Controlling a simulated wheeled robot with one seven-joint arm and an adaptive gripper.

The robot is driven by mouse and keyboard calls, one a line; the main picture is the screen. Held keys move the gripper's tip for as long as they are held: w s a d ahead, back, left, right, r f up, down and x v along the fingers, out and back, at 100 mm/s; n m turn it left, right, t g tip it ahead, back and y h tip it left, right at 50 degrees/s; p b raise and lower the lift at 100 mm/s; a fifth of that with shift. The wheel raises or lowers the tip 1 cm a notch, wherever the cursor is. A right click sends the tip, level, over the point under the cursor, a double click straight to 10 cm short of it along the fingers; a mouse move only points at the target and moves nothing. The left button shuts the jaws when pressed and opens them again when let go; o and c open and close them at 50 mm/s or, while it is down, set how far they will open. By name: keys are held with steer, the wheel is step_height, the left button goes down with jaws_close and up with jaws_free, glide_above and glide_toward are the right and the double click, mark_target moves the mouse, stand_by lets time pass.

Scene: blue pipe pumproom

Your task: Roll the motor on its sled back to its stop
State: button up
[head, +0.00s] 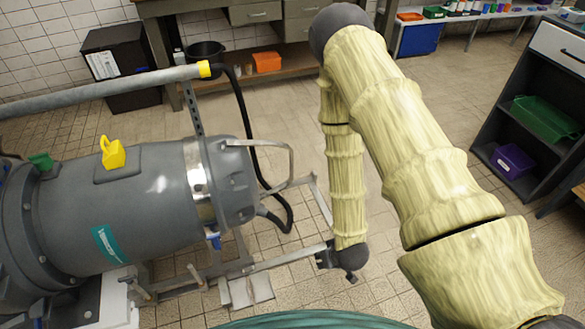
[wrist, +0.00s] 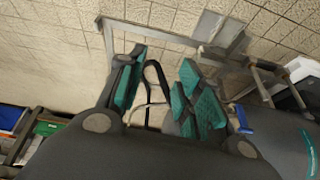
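The large grey motor (head: 125,205) lies on its side at the left in the head view, with a steel band and a teal label. Its body also shows at the right of the wrist view (wrist: 280,130). A bent grey bar handle (head: 291,160) sticks out from its right end. The metal sled frame (head: 280,258) runs under it and beyond that end. My gripper (head: 345,260) is right of the motor, near the frame's end. In the wrist view, my gripper (wrist: 160,92) is open, with teal pads apart. A pale loop shows between them; contact is unclear. I cannot identify the stop.
A black hose (head: 247,125) curves around the motor's end. A grey pipe (head: 100,90) with a yellow end crosses above the motor. A workbench (head: 160,8) stands at the back and a dark shelf (head: 490,130) at the right. Tiled floor between them is clear.

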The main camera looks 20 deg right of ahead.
steer(key=w+d+f+t+b, duration=0.1)
steer(key=w+f+t+b, duration=0.1)
steer(key=w+b, duration=0.3)
steer(key=w+d+f+t+b, duration=0.1)
steer(key=w+f+t+b, duration=0.15)
steer(key=w, duration=0.45)
steer(key=n+t+y+b, duration=0.35)
steer(key=t+b, duration=0.45)
steer(key=b, duration=1.2)
glide_toward(292, 159)
steer(key=shift+m, duration=0.35)
steer(key=b+x, duration=0.3)
steer(key=x, duration=0.8)
steer(key=shift+b, duration=0.4)
steer(key=shift+s, duration=0.1)
jaws_close()
steer(key=shift+d, duration=0.1)
